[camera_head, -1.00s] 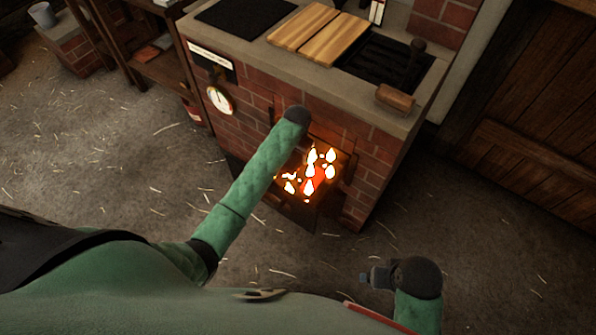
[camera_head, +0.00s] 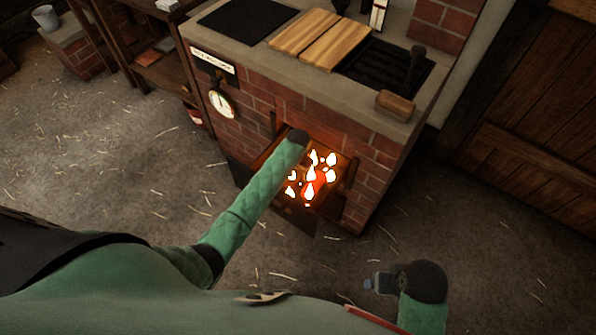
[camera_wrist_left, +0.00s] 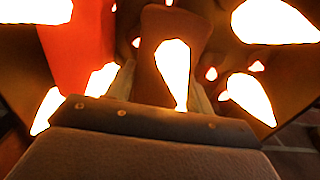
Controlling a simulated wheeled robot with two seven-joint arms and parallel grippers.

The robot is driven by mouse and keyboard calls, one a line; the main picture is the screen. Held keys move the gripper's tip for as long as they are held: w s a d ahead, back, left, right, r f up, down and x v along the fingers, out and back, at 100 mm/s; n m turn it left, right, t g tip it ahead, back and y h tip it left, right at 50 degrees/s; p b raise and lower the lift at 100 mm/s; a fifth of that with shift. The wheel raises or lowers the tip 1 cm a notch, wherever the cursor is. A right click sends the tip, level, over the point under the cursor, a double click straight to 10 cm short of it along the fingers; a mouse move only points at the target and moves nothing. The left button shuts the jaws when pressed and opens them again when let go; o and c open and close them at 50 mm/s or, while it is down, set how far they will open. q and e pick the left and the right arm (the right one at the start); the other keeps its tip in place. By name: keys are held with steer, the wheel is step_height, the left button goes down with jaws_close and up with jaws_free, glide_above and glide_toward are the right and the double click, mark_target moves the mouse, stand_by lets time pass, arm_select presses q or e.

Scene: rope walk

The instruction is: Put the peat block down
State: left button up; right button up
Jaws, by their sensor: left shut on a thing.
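My left arm reaches into the open firebox (camera_head: 345,178) of the brick stove, and its dark wrist hides the fingers in the head view. In the left wrist view my left gripper (camera_wrist_left: 160,98) is shut on a brown block, the peat block (camera_wrist_left: 196,32), which extends ahead between the fingers. Bright flames surround the block, and one covers part of its face. A glowing red piece (camera_wrist_left: 78,45) is to its left. What lies under the block is hidden. My right gripper (camera_head: 376,281) is at the lower right, away from the stove; its finger gap is too small to judge.
The stove top (camera_head: 245,52) carries wooden boards (camera_head: 322,38), a dark grate (camera_head: 380,68) and a brown block (camera_head: 396,105) at its front right edge. A gauge (camera_head: 222,104) is on the front. Straw-strewn floor (camera_head: 120,150) is open to the left.

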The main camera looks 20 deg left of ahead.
arm_select(q)
steer(key=o, duration=0.8)
steer(key=shift+f, duration=0.1)
arm_select(e)
steer(key=shift+r, duration=0.1)
steer(key=shift+w, duration=0.1)
arm_select(q)
step_height(320, 180, up, 12)
steer(key=shift+r+b, duration=0.1)
steer(key=shift+b, duration=0.3)
arm_select(e)
steer(key=shift+w+a+f, duration=0.3)
steer(key=shift+a+f, duration=0.25)
steer(key=shift+f, duration=0.15)
steer(key=shift+d, duration=0.1)
